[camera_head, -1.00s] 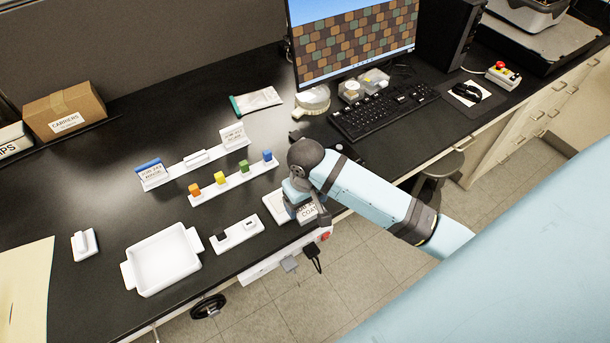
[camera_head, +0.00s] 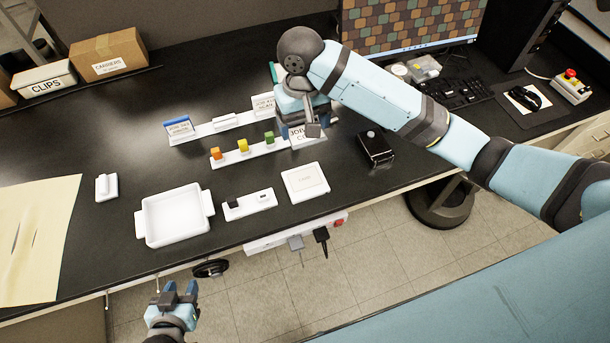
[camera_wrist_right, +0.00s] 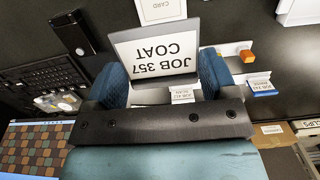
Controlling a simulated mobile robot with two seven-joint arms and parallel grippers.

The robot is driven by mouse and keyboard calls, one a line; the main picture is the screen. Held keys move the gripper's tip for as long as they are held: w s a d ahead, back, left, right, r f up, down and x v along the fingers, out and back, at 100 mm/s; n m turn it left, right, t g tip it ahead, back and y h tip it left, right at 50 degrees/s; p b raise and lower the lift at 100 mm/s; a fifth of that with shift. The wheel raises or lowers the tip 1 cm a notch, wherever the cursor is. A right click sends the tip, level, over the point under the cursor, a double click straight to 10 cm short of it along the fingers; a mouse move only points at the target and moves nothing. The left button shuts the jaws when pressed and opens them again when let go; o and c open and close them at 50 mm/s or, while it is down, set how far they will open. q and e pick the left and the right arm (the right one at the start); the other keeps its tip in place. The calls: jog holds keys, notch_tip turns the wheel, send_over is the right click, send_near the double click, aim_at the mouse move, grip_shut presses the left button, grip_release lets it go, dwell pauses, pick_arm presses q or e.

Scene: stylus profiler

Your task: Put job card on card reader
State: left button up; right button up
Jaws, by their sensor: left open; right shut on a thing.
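The job card (camera_wrist_right: 160,55), lettered "JOB 357 COAT", is between the blue fingers of my right gripper (camera_wrist_right: 160,80), which is shut on it. In the head view the card (camera_head: 306,138) shows partly below my right gripper (camera_head: 305,122), near the right end of the coloured-block strip. The card reader (camera_head: 305,183) is a flat white square pad marked "CARD" at the table's front. Nothing lies on it, and the held card is apart from it, farther back. The reader's edge also shows at the top of the right wrist view (camera_wrist_right: 160,10). My left gripper (camera_head: 175,293) is open and empty, before the table's front edge.
A white tray (camera_head: 147,228) and a small white holder (camera_head: 249,204) stand left of the reader. Behind are a strip of coloured blocks (camera_head: 228,155) and a rack with a blue-topped card (camera_head: 179,130). A black box (camera_head: 375,147) stands right of the reader.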

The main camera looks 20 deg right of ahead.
notch_tip(320, 180, down, 8)
send_over(305, 179)
notch_tip(305, 179, down, 6)
jog(key=shift+r, duration=0.1)
jog(key=shift+w+f, duration=0.1)
jog(key=shift+f, duration=2.5)
jog(key=o, duration=0.8)
notch_tip(305, 179, up, 12)
jog(key=shift+w, duration=0.45)
